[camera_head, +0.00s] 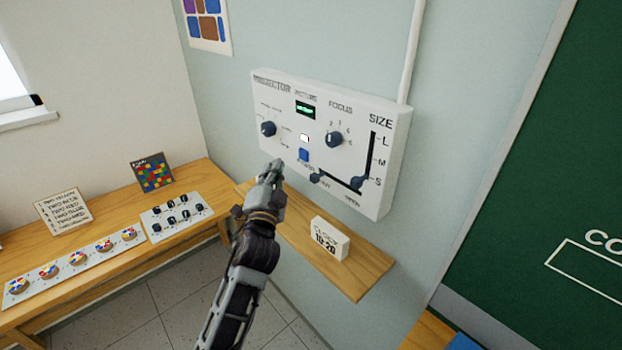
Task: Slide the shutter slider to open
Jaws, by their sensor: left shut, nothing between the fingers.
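A white projector control panel (285,110) is mounted on the wall. Along its lower edge runs a dark slanting slot (336,187) with a dark knob, the shutter slider (315,178), at its left end. Small labels below the slot are too blurred to read surely. My left gripper (274,167) is shut and empty, in front of the panel's lower left part, to the left of the shutter slider and apart from it in the picture. My right gripper is not in view.
The panel also has a vertical size slider (359,183), a blue button (303,154), a left knob (268,128) and a focus knob (334,139). Below, a wooden shelf (365,270) holds a white clock block (329,238). A wooden table (90,285) stands at left.

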